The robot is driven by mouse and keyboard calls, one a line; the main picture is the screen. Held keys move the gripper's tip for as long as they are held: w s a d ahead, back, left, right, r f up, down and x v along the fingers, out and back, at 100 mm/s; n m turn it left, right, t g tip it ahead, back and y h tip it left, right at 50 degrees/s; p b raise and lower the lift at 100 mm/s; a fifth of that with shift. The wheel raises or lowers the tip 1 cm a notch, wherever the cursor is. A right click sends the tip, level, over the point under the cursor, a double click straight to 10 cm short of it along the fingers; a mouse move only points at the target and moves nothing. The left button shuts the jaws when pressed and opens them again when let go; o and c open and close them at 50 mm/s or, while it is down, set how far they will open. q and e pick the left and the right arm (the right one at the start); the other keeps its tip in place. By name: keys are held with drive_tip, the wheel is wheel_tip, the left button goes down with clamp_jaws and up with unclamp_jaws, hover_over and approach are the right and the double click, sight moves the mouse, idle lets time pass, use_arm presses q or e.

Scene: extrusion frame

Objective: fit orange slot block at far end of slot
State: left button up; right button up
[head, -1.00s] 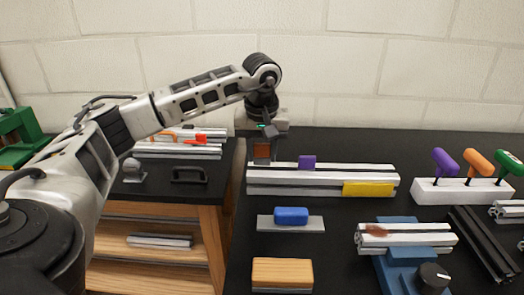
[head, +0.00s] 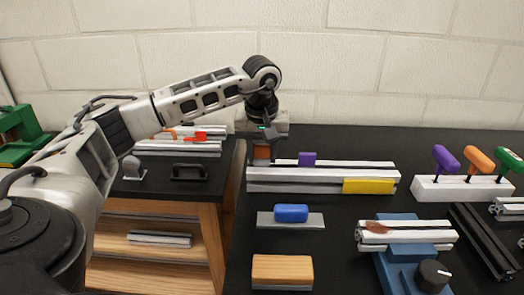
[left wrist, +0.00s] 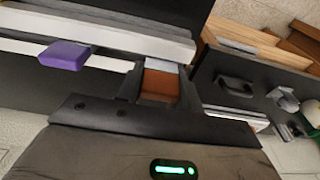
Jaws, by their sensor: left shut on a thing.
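The orange slot block (head: 262,153) is between the fingers of my left gripper (head: 261,157), which is shut on it. They are at the left end of the long slotted extrusion (head: 290,174). In the left wrist view the orange block (left wrist: 159,86) with a grey edge shows between the fingertips (left wrist: 160,92), close beside the extrusion's end (left wrist: 130,38). I cannot tell whether the block touches the slot. A purple block (head: 307,159) sits in the slot to the right; it also shows in the left wrist view (left wrist: 64,55). My right gripper is not in view.
A yellow piece (head: 369,187) is on the extrusion's front face. A blue block on a grey plate (head: 291,214) and a wooden block (head: 282,271) lie in front. A white stand (head: 455,190) with coloured handles is at right. A side bench (head: 150,205) stands left.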

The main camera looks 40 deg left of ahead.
use_arm(q)
drive_tip(key=shift+f, duration=0.45)
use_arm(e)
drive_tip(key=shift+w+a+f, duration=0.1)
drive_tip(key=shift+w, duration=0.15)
use_arm(q)
drive_tip(key=o, duration=1.1)
drive_tip(key=shift+s, duration=0.1)
drive_tip(key=shift+o, duration=0.2)
drive_tip(key=shift+r, duration=0.15)
wheel_tip(320, 180, up, 16)
drive_tip(key=s+d+p, duration=0.1)
drive_tip(key=shift+s+d, duration=0.35)
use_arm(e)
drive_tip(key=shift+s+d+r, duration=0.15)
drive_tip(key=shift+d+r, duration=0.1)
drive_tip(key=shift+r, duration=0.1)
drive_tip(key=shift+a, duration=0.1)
